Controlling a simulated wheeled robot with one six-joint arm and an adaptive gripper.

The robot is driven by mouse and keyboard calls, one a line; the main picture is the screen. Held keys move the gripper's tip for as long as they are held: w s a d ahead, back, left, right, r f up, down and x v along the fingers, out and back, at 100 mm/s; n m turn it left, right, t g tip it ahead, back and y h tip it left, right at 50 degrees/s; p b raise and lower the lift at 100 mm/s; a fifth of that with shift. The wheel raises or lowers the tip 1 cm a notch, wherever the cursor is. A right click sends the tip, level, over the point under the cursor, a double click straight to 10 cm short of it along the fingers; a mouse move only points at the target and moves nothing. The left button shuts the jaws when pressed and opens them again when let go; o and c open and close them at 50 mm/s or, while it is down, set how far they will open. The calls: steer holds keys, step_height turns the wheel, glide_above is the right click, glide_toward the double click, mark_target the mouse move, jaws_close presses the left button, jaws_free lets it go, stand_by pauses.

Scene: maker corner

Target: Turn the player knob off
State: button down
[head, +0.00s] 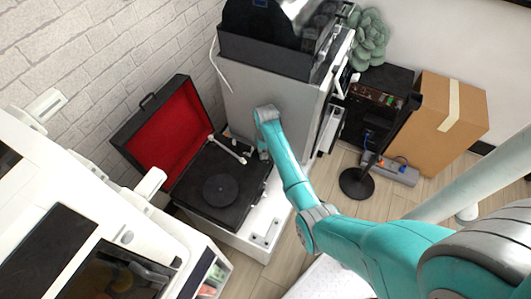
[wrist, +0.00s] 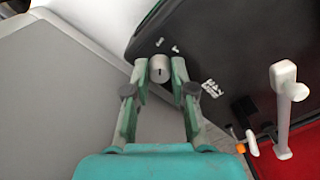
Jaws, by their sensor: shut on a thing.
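The record player (head: 222,188) stands open on a white stand, its red-lined lid raised at the back left. In the wrist view its dark deck (wrist: 225,50) fills the upper right. The player knob (wrist: 158,68) is a small grey cylinder with a dark mark on its face, near the deck's edge. My gripper (wrist: 159,72) has one fingertip on each side of the knob and is shut on it. In the head view my gripper (head: 264,152) is at the player's right side, and the arm hides the knob there.
The white tonearm (wrist: 288,95) stands to the right of the knob in the wrist view. A tall grey cabinet (head: 265,100) rises close behind my gripper. A cardboard box (head: 447,120) and a black round-based stand (head: 357,183) are to the right. White machines fill the lower left.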

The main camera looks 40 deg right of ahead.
mark_target(265, 154)
steer(key=c, duration=1)
jaws_free()
step_height(265, 154, up, 12)
steer(key=shift+f, duration=0.1)
